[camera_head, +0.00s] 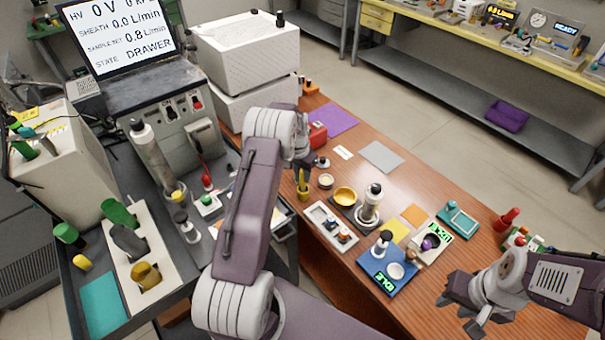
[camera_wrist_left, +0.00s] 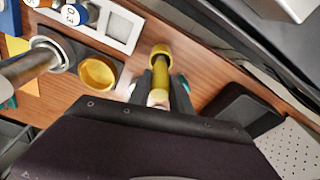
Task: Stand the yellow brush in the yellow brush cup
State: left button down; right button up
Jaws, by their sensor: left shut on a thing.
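My left gripper (camera_head: 303,162) is shut on the yellow brush (camera_wrist_left: 160,78), a slim yellow rod between its fingers in the left wrist view. In the head view the brush (camera_head: 304,179) hangs roughly upright below the fingers, near the table's left edge. A wider yellow round piece (camera_wrist_left: 160,50) shows at its far end in the left wrist view. It looks like the yellow brush cup, but I cannot tell whether the brush is inside it or only lined up with it. My right gripper (camera_head: 463,307) is open and empty at the lower right.
A shallow yellow dish (camera_head: 345,196) and a small pale dish (camera_head: 326,181) stand to the right of the brush. A white tray (camera_head: 330,224) lies in front. A metal cylinder (camera_head: 370,203) stands farther right. A red object (camera_head: 317,134) and purple mat (camera_head: 332,119) lie behind.

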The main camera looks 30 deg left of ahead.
aim_at(302, 180)
pick_arm(q)
jog(key=shift+f+b, duration=1.1)
jog(key=shift+f, duration=0.65)
jog(key=c, duration=1.1)
grip_release()
jog(key=shift+r, duration=0.1)
jog(key=r, duration=0.3)
jog(key=s+r, duration=0.1)
jog(key=r, duration=0.4)
jog(key=shift+s+r+b, duration=0.15)
jog(key=shift+r+b, duration=0.2)
jog(key=shift+r, duration=0.05)
